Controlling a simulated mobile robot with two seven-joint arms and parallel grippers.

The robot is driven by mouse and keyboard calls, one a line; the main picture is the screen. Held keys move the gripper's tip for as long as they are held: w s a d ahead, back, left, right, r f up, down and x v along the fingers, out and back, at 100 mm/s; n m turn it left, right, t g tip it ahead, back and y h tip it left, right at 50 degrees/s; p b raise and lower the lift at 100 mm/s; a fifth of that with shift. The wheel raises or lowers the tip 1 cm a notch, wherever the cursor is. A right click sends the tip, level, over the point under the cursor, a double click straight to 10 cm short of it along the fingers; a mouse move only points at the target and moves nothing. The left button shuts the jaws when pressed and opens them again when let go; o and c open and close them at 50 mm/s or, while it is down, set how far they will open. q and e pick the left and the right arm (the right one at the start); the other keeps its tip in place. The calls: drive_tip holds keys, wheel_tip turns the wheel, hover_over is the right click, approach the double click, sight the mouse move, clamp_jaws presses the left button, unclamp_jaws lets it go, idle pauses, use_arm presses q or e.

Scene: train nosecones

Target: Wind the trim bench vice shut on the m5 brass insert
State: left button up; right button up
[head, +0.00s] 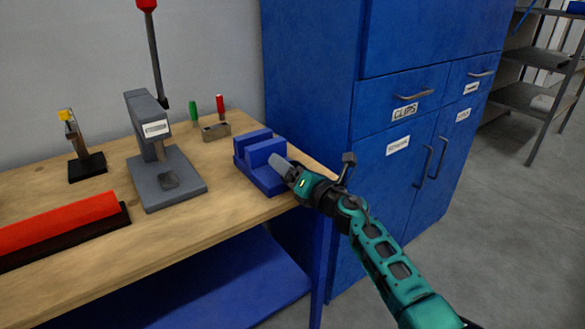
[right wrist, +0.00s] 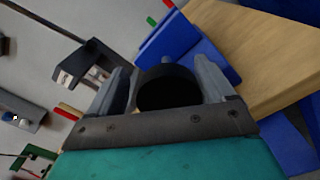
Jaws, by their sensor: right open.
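The blue bench vice (head: 259,160) stands on the wooden bench near its right end. Its two jaw blocks are apart with a gap between them; it also shows in the right wrist view (right wrist: 178,42). My right gripper (head: 284,168) is at the vice's front right side. In the right wrist view its open fingers (right wrist: 163,68) stand either side of a dark round knob (right wrist: 168,90), with a grey shaft behind it. I cannot tell whether the fingers touch the knob. I cannot make out the brass insert. My left gripper is not in view.
On the wooden bench (head: 225,207), a grey press (head: 165,180) stands left of the vice, with a small metal block (head: 216,131) behind. A red bar (head: 60,220) lies at the left. A blue cabinet (head: 310,90) rises close behind the vice.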

drive_tip(key=shift+s+f, duration=0.15)
drive_tip(key=shift+f, duration=0.5)
drive_tip(key=shift+a+r, duration=0.1)
drive_tip(key=shift+r, duration=0.15)
drive_tip(key=shift+s+d+f+p, duration=0.15)
drive_tip(key=shift+s+d+p, duration=0.15)
drive_tip(key=shift+p, duration=0.35)
drive_tip(key=p+v, duration=0.3)
drive_tip(key=v, duration=1)
drive_tip(key=shift+s+d+r+p, duration=0.15)
drive_tip(key=shift+d+r+p, duration=0.2)
drive_tip(key=shift+r, duration=0.2)
